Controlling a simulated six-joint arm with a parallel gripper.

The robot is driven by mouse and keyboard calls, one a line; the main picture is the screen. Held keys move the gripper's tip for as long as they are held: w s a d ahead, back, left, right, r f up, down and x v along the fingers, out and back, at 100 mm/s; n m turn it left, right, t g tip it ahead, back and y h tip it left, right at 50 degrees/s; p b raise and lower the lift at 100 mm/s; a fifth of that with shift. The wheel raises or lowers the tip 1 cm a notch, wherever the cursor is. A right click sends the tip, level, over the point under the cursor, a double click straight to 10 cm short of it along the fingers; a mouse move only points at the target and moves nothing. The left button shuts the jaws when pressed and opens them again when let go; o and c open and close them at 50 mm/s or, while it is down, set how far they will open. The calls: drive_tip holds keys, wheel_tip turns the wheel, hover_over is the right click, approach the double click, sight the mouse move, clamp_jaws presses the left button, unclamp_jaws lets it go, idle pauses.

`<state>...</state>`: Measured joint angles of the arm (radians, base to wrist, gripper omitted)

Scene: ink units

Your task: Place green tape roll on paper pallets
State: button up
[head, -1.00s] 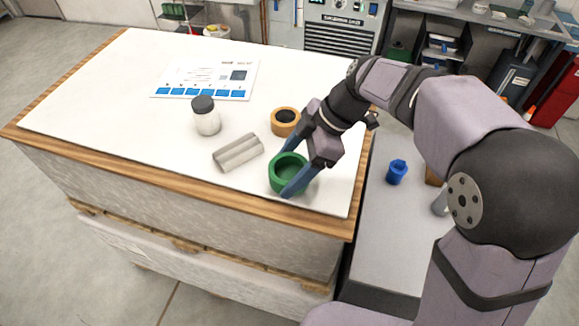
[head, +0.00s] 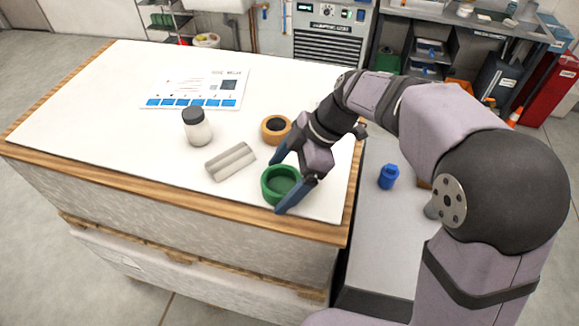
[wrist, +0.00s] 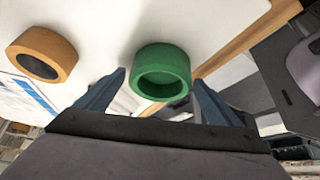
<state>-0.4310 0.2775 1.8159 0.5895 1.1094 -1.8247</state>
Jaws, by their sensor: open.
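The green tape roll (head: 281,185) lies flat on the white top sheet of the paper pallet (head: 110,130), near its front right corner. It also shows in the wrist view (wrist: 161,72), just beyond and between my fingertips. My gripper (head: 277,187) is open, with one blue finger on the far side of the roll and the other on the near side. In the wrist view my gripper (wrist: 160,85) shows a gap on both sides of the roll. Whether a finger touches it I cannot tell.
An orange tape roll (head: 276,129) stands close behind the green one. A grey ridged block (head: 231,161), a dark-lidded jar (head: 197,127) and a printed sheet (head: 198,90) lie to the left. A blue object (head: 388,176) sits on the grey surface at right.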

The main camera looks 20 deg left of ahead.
drive_tip(key=b+v, duration=0.2)
drive_tip(key=v, duration=1)
idle(0.3)
